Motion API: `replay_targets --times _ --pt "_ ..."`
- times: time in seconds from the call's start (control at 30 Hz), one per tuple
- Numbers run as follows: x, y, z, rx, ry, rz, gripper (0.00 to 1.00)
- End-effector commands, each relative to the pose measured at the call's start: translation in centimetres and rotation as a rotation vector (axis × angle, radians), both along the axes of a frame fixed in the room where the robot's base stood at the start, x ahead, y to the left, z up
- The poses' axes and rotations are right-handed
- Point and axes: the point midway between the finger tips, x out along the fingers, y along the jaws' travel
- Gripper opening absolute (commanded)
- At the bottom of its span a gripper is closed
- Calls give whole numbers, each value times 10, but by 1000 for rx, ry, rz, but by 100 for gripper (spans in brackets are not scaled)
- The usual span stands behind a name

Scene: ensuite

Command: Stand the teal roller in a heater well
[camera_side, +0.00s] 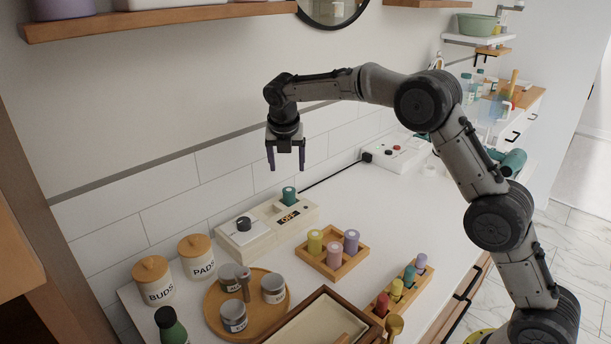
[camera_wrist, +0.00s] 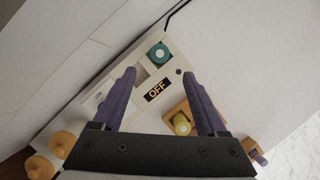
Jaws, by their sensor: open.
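The cream heater (camera_side: 268,228) stands on the white counter, with a black knob and a small display reading OFF. A teal roller (camera_side: 289,195) with a pale top stands upright at the heater's right end, apparently in a well. It also shows in the wrist view (camera_wrist: 159,53), just beyond the display and between the finger directions. Another teal piece (camera_side: 409,275) stands in the narrow wooden rack at the front right. My gripper (camera_side: 286,170) is open and empty, pointing down above the heater, apart from the roller. Its purple fingers (camera_wrist: 159,72) spread wide in the wrist view.
A wooden tray (camera_side: 333,270) holds yellow, pink and lavender rollers right of the heater. The narrow rack holds several coloured pieces. A round wooden tray (camera_side: 213,303) with grey jars and two lidded canisters (camera_side: 196,257) stand left. A dark-framed tray (camera_side: 318,318) lies in front.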

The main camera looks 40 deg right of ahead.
Motion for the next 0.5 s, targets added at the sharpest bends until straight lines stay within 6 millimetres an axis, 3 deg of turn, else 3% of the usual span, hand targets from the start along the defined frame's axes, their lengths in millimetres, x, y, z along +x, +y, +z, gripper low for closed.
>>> replay_targets --times 0.27,0.37,0.5 --pt "-7 1 10 16 -16 -35 75" --pt "-27 1 29 64 -59 -139 75" --pt "-78 2 66 185 -148 -396 75"
